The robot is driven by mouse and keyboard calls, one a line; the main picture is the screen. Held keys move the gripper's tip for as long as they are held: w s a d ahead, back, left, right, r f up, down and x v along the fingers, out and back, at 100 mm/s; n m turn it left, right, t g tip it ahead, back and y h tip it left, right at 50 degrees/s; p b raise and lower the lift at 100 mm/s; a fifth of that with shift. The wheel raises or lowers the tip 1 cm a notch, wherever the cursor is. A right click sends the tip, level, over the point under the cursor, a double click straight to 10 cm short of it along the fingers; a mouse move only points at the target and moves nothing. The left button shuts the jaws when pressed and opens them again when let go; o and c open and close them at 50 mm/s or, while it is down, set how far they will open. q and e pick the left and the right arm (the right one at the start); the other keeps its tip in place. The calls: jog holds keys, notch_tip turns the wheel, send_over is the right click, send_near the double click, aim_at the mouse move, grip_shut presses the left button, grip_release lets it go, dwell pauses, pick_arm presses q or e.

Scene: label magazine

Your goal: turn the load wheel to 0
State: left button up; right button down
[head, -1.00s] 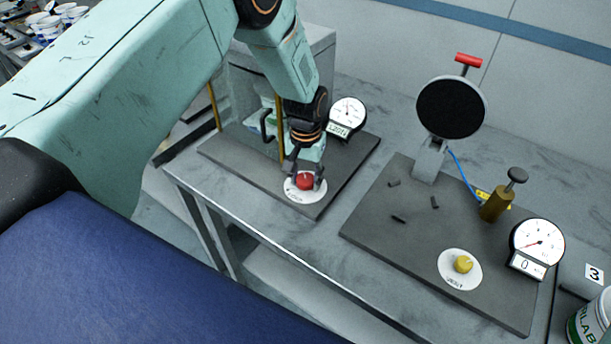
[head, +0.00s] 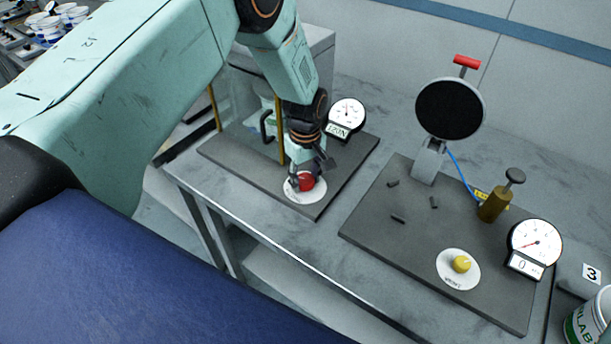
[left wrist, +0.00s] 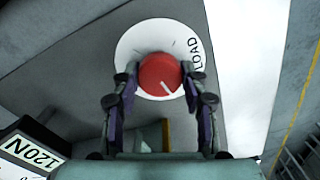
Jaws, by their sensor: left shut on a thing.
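The load wheel is a red knob (head: 307,182) on a white round plate (head: 292,192) at the front edge of the left dark board. In the left wrist view the red knob (left wrist: 160,75) has a white pointer line towards the lower right, and its plate (left wrist: 128,48) reads "LOAD". My left gripper (head: 304,180) is shut on the knob, with one finger on each side of it in the left wrist view (left wrist: 160,82). The load gauge (head: 347,112) behind has a display (head: 338,130) reading about 120N. My right gripper is not in view.
A second dark board (head: 370,225) to the right bears a yellow knob (head: 461,264), a gauge (head: 534,243) with display reading 0, a brass plunger (head: 494,204), a black disc (head: 449,109) on a stand, and small dark pieces. A white tub (head: 590,322) stands at the right edge.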

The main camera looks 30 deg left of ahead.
pick_arm(q)
jog(key=n, duration=0.3)
jog(key=shift+w+r+n, duration=0.3)
jog(key=shift+n+p, duration=0.3)
jog(key=shift+n, duration=1.5)
jog(key=o, duration=1.1)
jog(key=shift+s, duration=0.2)
jog(key=shift+o, duration=0.2)
jog(key=shift+f, duration=0.15)
